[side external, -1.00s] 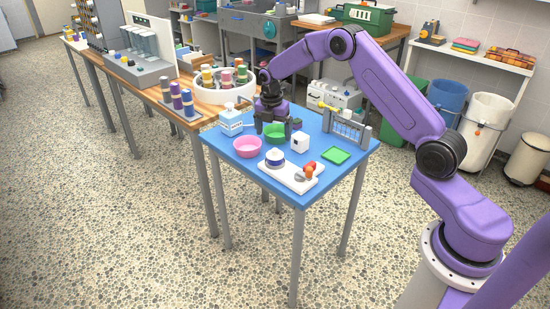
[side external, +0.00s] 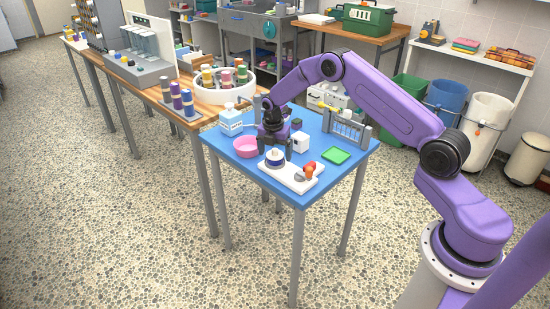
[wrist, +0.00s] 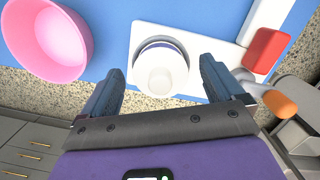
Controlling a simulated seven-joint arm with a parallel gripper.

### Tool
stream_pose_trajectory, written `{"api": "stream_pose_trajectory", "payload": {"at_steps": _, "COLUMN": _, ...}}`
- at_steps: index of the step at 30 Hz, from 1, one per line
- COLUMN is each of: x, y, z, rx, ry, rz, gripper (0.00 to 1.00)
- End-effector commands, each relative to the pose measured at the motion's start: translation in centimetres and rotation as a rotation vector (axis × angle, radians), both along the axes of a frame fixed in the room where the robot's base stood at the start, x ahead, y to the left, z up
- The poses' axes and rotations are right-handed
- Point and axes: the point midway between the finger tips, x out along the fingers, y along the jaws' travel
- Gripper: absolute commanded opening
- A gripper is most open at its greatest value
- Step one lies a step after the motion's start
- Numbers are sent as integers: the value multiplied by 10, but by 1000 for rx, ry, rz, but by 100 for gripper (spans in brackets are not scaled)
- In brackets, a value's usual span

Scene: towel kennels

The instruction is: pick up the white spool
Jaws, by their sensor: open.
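The white spool (side external: 275,159), with a dark blue band, stands on a white board (side external: 302,183) near the front of the blue table. In the wrist view the spool (wrist: 160,70) is seen from above, on the white board (wrist: 205,53). My gripper (side external: 275,149) is open and empty, just above and behind the spool. In the wrist view its two fingers (wrist: 160,84) point toward the spool's two sides. I cannot tell whether the fingertips are level with it.
On the board beside the spool are a red block (wrist: 268,50) and an orange-tipped piece (wrist: 279,104). A pink bowl (side external: 246,147) stands left of the spool. A white cube (side external: 300,141) is close behind on the right. A green square (side external: 336,156) lies at the right.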

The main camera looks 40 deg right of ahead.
Motion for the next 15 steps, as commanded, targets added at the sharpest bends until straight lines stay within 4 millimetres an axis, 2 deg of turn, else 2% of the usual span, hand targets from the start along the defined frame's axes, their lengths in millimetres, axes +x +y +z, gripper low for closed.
{"api": "stream_pose_trajectory", "payload": {"at_steps": 2, "x": 0, "y": 0, "z": 0, "rx": 0, "ry": 0, "rz": 0, "gripper": 95}}
{"api": "stream_pose_trajectory", "payload": {"at_steps": 6, "x": 0, "y": 0, "z": 0, "rx": 0, "ry": 0, "rz": 0, "gripper": 49}}
{"api": "stream_pose_trajectory", "payload": {"at_steps": 7, "x": 0, "y": 0, "z": 0, "rx": 0, "ry": 0, "rz": 0, "gripper": 39}}
{"api": "stream_pose_trajectory", "payload": {"at_steps": 8, "x": 0, "y": 0, "z": 0, "rx": 0, "ry": 0, "rz": 0, "gripper": 35}}
{"api": "stream_pose_trajectory", "payload": {"at_steps": 15, "x": 0, "y": 0, "z": 1, "rx": 0, "ry": 0, "rz": 0, "gripper": 34}}
